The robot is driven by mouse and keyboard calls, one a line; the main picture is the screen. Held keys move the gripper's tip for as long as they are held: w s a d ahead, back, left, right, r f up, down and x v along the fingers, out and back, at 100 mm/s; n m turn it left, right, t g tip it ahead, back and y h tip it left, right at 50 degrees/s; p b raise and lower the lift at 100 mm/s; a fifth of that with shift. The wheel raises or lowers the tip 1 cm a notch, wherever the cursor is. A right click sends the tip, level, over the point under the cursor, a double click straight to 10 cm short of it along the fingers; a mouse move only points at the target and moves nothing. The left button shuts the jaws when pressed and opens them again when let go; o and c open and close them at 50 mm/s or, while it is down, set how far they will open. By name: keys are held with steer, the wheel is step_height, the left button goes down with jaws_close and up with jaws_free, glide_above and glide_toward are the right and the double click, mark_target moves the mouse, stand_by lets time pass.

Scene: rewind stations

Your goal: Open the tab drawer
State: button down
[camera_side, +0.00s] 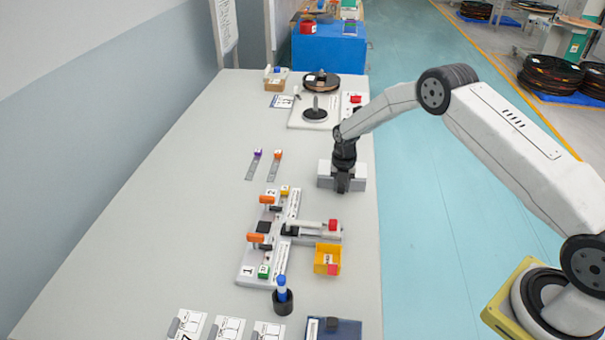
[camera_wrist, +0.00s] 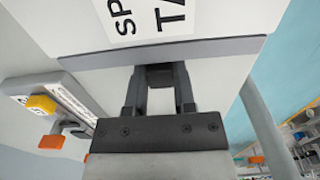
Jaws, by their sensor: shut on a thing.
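The tab drawer unit (camera_side: 325,172) is a small pale grey box near the right edge of the bench. In the wrist view its white label (camera_wrist: 150,15) shows part of black lettering, above a dark grey edge strip (camera_wrist: 215,48). My gripper (camera_side: 343,188) is at the box, pointing down in the side view. In the wrist view my gripper (camera_wrist: 160,75) has both fingers against the box just below the strip, shut on what appears to be the dark drawer handle (camera_wrist: 160,72). The fingers hide most of the handle. I cannot tell how far the drawer is out.
A splicing station (camera_side: 245,272) with orange-handled clamps stands nearer the camera, with a yellow bin (camera_side: 327,250) beside it. A reel spindle plate (camera_side: 300,122) lies behind the box. Bench to the left is largely clear; the bench edge runs close on the right.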

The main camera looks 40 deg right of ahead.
mark_target(339, 212)
steer(key=shift+s, duration=0.1)
steer(key=shift+s+a, duration=2.4)
steer(key=shift+a, duration=0.1)
steer(key=shift+c, duration=2.2)
jaws_free()
steer(key=shift+r, duration=0.1)
step_height(339, 212, up, 8)
